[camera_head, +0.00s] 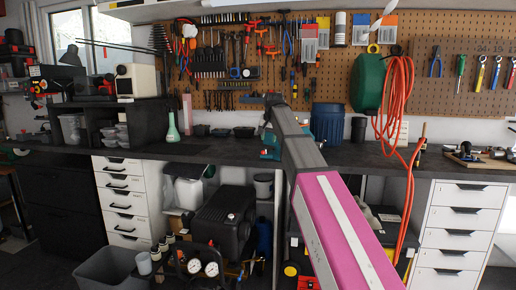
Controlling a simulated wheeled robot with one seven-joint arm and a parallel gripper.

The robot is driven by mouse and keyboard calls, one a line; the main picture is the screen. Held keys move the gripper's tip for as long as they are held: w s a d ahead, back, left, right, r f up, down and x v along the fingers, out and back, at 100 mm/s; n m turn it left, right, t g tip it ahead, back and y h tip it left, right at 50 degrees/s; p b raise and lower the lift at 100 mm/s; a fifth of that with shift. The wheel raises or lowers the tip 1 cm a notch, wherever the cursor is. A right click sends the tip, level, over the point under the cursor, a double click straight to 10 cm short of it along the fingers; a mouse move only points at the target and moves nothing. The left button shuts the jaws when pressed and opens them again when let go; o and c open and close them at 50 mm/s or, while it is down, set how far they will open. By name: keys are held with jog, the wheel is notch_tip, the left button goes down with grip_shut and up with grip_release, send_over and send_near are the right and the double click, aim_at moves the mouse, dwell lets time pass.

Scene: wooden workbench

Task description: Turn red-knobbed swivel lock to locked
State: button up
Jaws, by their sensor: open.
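My pink and grey arm reaches from the lower right up over the workbench (215,150). My gripper (266,99) shows only as a small dark part at the arm's far end, in front of the pegboard. Its jaws are open, but single fingers are hard to make out and I see nothing held. I cannot pick out a swivel lock with a red knob for certain. A small wooden board (462,158) with metal parts lies at the right end of the bench, too small to read, well apart from my gripper.
An orange hose (399,85) hangs from the pegboard (345,75) over the bench front. A green bottle (172,128) and a blue bin (327,124) stand on the bench. White drawers (460,222) and a black machine (222,222) are below.

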aim_at(264, 152)
jog(key=w+f, duration=0.2)
jog(key=w+a+f, duration=0.1)
jog(key=f, duration=0.2)
jog(key=w+a+f, duration=0.1)
jog(key=w+f, duration=0.1)
jog(key=shift+w+a+f, duration=0.1)
jog(key=shift+w+f, duration=0.05)
jog(key=shift+w, duration=0.2)
grip_shut()
